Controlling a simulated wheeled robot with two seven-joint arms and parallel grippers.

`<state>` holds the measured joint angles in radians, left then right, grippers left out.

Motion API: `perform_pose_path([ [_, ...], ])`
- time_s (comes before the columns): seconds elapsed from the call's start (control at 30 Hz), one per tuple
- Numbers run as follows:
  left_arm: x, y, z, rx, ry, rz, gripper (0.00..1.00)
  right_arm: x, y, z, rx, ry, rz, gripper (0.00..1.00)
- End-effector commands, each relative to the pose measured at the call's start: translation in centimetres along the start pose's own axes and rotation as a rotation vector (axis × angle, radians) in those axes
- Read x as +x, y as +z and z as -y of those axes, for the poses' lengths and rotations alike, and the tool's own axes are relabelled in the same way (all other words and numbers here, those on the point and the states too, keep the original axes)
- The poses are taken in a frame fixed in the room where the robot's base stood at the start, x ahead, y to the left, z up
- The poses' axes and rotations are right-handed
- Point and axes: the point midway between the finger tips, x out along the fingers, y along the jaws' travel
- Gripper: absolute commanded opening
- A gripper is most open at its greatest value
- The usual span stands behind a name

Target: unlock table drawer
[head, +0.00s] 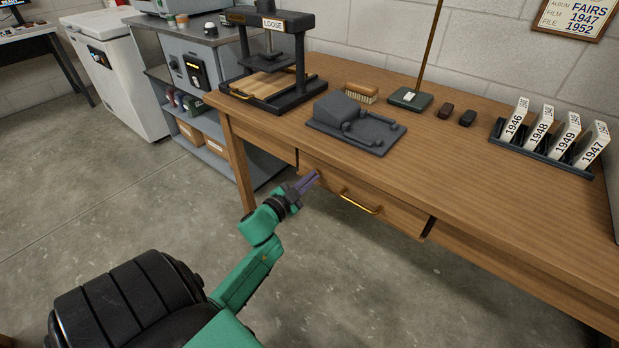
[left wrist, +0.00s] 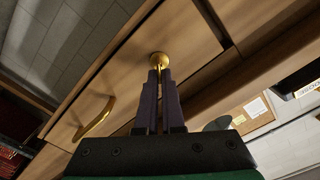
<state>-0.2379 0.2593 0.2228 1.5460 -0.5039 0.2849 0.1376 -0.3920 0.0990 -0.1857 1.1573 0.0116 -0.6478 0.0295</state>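The table drawer (head: 395,213) is shut flush in the front of the wooden table, with a brass bar handle (head: 361,204). The handle also shows in the left wrist view (left wrist: 93,119). A round brass lock (left wrist: 159,60) sits on the drawer front, left of the handle in the head view, where my gripper hides it. My left gripper (head: 310,180) is at the lock, its purple fingers close together. In the left wrist view, a thin brass piece, seemingly a key (left wrist: 159,71), shows between the fingertips and meets the lock. My right gripper is out of view.
On the tabletop stand a black press (head: 272,88), a dark grey block device (head: 356,124), a brush (head: 361,92) and a rack of year cards (head: 543,151). A grey shelf unit (head: 205,135) stands left of the table. The floor before the table is clear.

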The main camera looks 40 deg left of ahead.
Motion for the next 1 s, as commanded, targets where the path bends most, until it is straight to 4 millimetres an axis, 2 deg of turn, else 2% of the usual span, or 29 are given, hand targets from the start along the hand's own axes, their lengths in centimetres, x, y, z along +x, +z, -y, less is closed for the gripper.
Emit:
perform_pose_path([
  [0.17,0.0,0.2,-0.4,0.162,0.002,0.003,0.0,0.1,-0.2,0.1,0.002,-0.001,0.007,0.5],
  [0.6,0.0,0.5,-0.8,0.576,0.002,0.002,0.0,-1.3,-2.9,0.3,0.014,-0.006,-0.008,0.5],
  [1.0,0.0,0.6,-1.0,0.84,0.001,0.003,0.0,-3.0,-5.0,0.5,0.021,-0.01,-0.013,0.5],
])
